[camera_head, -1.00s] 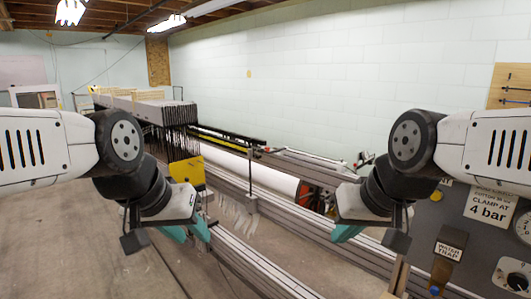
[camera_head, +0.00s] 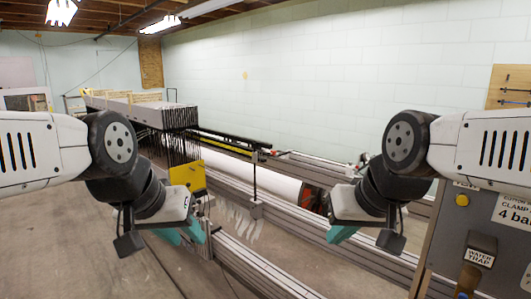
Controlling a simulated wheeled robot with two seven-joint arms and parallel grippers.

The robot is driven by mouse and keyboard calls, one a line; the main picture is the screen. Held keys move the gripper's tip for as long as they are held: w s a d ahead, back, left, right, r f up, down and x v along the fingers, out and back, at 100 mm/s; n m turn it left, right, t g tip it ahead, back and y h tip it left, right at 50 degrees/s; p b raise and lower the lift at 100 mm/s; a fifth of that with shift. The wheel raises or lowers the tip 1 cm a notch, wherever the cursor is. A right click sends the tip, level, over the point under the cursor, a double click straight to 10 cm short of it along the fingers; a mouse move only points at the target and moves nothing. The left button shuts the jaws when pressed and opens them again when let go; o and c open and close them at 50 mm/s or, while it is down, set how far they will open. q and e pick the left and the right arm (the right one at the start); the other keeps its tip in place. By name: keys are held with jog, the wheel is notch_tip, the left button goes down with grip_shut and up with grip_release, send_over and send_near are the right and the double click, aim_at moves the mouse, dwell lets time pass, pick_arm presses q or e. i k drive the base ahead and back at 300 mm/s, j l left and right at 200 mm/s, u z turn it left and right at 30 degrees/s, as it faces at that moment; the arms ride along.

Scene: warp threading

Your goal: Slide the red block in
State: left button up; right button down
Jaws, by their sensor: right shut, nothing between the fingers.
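A small red part (camera_head: 312,198) shows at the end of the white roller, between the machine's rails and left of my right gripper; I cannot tell whether it is the red block. My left gripper (camera_head: 182,236) is at lower left, with its two teal fingers apart and nothing seen between them. It hangs in front of the machine, below the yellow plate (camera_head: 187,176). My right gripper (camera_head: 341,234) is shut and empty, its teal fingers together over the front rails. Its wrist hides part of the machine behind it.
The long machine has metal rails (camera_head: 285,240), a white roller (camera_head: 275,186) and a bank of dark hanging strands (camera_head: 180,147). An upright post (camera_head: 255,185) stands between my grippers. A grey control panel (camera_head: 480,215) stands close at right. Bare floor lies at lower left.

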aim_at(273, 152)
jog(key=i+j, duration=0.3)
jog(key=i+j+z, duration=0.15)
jog(key=i+j, duration=0.15)
jog(key=j, duration=0.25)
jog(key=i+z, duration=0.2)
jog(key=i, duration=0.8)
jog(key=i+l, duration=0.2)
jog(key=i, duration=0.05)
